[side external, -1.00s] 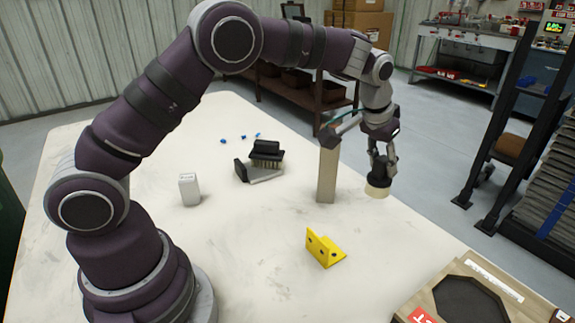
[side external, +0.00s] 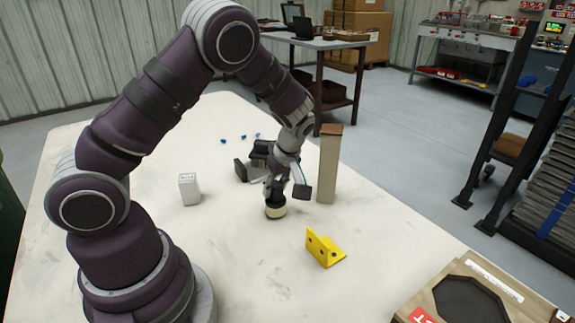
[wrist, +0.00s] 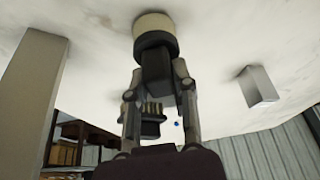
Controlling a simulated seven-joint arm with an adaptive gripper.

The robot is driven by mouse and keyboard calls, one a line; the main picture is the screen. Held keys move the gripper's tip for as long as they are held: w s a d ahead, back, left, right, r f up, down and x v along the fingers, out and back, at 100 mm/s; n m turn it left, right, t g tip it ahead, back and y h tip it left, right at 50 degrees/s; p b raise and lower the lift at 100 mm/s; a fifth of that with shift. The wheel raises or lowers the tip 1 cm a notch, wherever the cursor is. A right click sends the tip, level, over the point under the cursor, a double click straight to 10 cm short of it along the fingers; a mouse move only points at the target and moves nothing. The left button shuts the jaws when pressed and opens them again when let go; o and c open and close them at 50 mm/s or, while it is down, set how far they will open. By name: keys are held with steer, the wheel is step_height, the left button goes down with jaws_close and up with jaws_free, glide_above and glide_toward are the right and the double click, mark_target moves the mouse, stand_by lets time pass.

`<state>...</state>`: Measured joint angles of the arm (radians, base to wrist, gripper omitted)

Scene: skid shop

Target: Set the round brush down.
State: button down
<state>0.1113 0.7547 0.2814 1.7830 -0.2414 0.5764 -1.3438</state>
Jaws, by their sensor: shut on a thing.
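The round brush (side external: 275,210) has a black body and a pale round bristle end that points down. It is at or just above the white table, left of the tall wooden post; I cannot tell whether the bristles touch the table. My gripper (side external: 276,186) is shut on the top of the brush. In the wrist view the round brush (wrist: 155,38) shows between the fingers of my gripper (wrist: 158,82), with its pale end against the table surface.
A tall wooden post (side external: 329,168) stands right of my gripper. A black block brush (side external: 258,156) lies behind it. A white box (side external: 189,189) stands left, a yellow bracket (side external: 324,248) in front. Small blue pieces (side external: 240,137) lie at the back.

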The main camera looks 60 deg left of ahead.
steer(key=shift+f, duration=0.25)
steer(key=shift+f, duration=0.1)
steer(key=c, duration=0.9)
jaws_free()
steer(key=v, duration=1.3)
steer(key=s+d+r+m+t+h, duration=0.2)
steer(key=s+m, duration=0.3)
steer(key=m, duration=0.4)
steer(key=s+d+r+m+t+h, duration=0.2)
steer(key=s+d+r+m+t, duration=0.1)
steer(key=m, duration=0.6)
steer(key=shift+s+d+t+h, duration=0.3)
steer(key=shift+s+d, duration=0.2)
steer(key=shift+s, duration=0.7)
